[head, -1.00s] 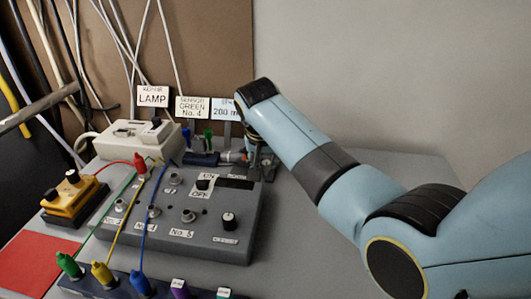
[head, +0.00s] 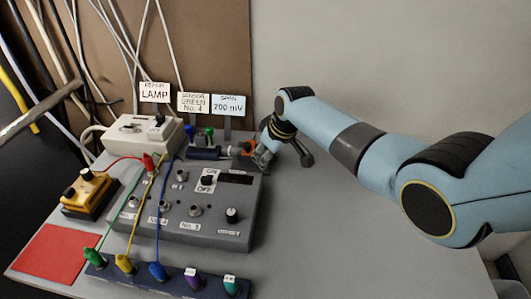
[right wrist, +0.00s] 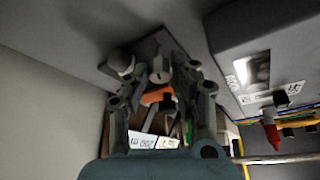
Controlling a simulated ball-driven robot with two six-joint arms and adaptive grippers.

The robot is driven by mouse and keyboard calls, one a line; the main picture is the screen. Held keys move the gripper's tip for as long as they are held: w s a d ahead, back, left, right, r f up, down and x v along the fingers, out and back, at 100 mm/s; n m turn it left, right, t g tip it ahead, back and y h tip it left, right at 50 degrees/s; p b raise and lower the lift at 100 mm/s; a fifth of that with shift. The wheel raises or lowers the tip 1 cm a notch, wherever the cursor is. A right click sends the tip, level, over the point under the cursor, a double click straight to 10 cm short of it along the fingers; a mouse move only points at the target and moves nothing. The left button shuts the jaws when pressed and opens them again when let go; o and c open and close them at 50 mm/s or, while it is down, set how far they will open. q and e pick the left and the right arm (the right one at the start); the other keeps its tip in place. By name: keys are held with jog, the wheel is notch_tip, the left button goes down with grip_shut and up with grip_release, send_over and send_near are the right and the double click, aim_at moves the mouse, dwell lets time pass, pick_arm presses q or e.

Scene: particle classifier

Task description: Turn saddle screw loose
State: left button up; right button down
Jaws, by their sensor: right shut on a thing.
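In the right wrist view, a shiny round screw head (right wrist: 160,77) sits between the fingers of my right gripper (right wrist: 160,68), just beyond an orange part (right wrist: 157,97). I take it to be the saddle screw. My right gripper also shows in the head view (head: 262,157), at the back right corner of the grey control box. It is shut on the screw, though the exact finger contact is dark and hard to see. The orange part (head: 248,148) shows in the head view, at the end of a dark blue sensor body (head: 206,154). My left gripper is out of view.
The grey control box (head: 245,205) has knobs and sockets. A white lamp unit (head: 155,137), a yellow block (head: 92,188) and a front row of coloured plugs (head: 158,271) stand around it. Coloured cables cross the left side. The table's right side is clear.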

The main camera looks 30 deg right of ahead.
jog(key=shift+w+d+n+y, duration=0.15)
jog(key=shift+n+y, duration=0.25)
jog(key=shift+n, duration=0.6)
jog(key=n+b, duration=0.1)
jog(key=n, duration=0.1)
jog(key=shift+n+g+y+b, duration=0.3)
jog(key=shift+y+b, duration=0.05)
jog(key=shift+y, duration=0.05)
jog(key=n+b, duration=0.1)
jog(key=n, duration=0.1)
jog(key=n+g+y+b, duration=0.1)
jog(key=n+b, duration=0.1)
jog(key=shift+w+d+f+n, duration=0.1)
jog(key=shift+w+n, duration=0.05)
jog(key=shift+n, duration=0.15)
jog(key=n+g+b, duration=0.1)
jog(key=n+b, duration=0.2)
jog(key=n+g+b, duration=0.2)
jog(key=n+b, duration=0.2)
jog(key=shift+w+y, duration=0.2)
jog(key=shift+y, duration=0.2)
jog(key=n+g+b, duration=0.1)
jog(key=n+b, duration=0.1)
jog(key=n+g+b, duration=0.1)
jog(key=n+b, duration=0.1)
jog(key=shift+n+h, duration=0.3)
jog(key=shift+n, duration=0.1)
jog(key=c, duration=1.4)
grip_release()
